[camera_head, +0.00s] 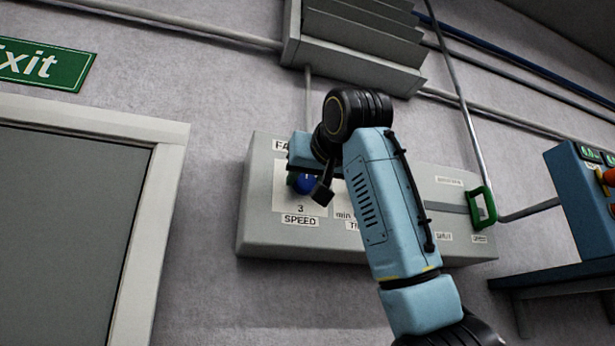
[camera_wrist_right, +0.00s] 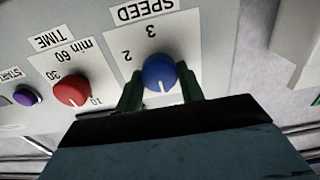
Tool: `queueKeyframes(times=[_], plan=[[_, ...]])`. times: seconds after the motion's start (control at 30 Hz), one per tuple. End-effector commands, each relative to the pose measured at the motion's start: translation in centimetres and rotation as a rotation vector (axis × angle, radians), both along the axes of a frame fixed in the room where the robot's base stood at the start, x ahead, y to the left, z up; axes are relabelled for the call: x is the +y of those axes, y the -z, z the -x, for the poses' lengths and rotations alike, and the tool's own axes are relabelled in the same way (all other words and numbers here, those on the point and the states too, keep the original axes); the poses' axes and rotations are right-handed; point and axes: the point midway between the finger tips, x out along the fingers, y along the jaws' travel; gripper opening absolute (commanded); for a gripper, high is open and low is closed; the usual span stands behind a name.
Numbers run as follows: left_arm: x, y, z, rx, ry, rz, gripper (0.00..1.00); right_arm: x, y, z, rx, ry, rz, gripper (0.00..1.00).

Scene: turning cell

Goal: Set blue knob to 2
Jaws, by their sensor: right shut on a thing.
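The blue knob (camera_head: 305,183) sits on the left part of a grey wall panel (camera_head: 262,235), above the SPEED label. It also shows in the right wrist view (camera_wrist_right: 158,70), where the picture is upside down. There, its white line points down the picture, away from the 3 and towards my wrist. The 2 is printed at the knob's left; other marks are hidden. My right gripper (camera_wrist_right: 160,88) is shut on the blue knob, with a dark green finger at each side. In the head view, my right arm covers the middle of the panel. My left gripper is out of view.
In the wrist view, a red TIME knob (camera_wrist_right: 72,90) and a purple START button (camera_wrist_right: 27,95) lie to the left. A green handle (camera_head: 484,207) is at the panel's right. A blue console (camera_head: 580,205) stands far right, a door (camera_head: 65,220) left.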

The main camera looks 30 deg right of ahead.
Motion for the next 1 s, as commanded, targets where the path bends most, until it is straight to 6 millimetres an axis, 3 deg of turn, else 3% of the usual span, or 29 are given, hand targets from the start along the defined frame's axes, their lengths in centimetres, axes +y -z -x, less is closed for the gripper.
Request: queueKeyframes(times=[0.47, 1.0], plan=[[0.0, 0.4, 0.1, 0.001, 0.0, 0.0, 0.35, 0.0, 0.0, 0.0, -0.026, -0.001, -0.104, 0.15], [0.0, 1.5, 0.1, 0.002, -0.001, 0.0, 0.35, -0.1, 0.1, 0.1, -0.136, -0.003, -0.569, 0.15]])
